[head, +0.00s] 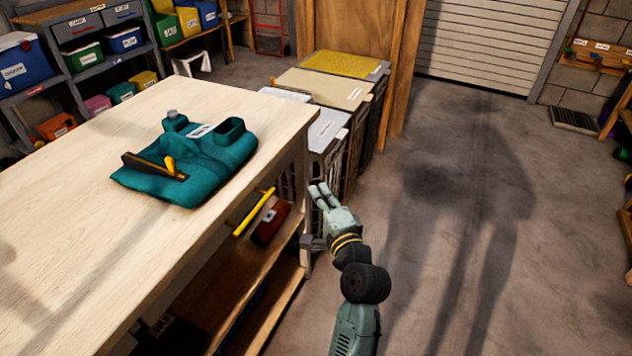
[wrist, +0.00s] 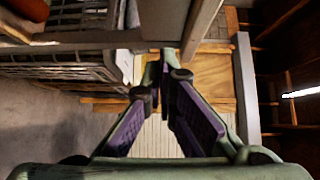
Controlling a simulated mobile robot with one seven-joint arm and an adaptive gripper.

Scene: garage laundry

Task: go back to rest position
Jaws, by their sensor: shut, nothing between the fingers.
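My gripper (head: 321,190) is in the head view, beside the right edge of the wooden workbench (head: 60,250), over the floor side. In the wrist view my gripper (wrist: 168,62) shows its two fingers with purple inner pads, converging at the tips. The fingers are shut with nothing between them. The arm reaches up from the bottom of the head view.
A teal cloth-like item (head: 205,165) with a dark-handled tool (head: 150,165) lies on the workbench. Lidded bins (head: 325,130) stand just beyond my gripper. Open concrete floor (head: 450,230) lies to the right, before a roller door (head: 490,45).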

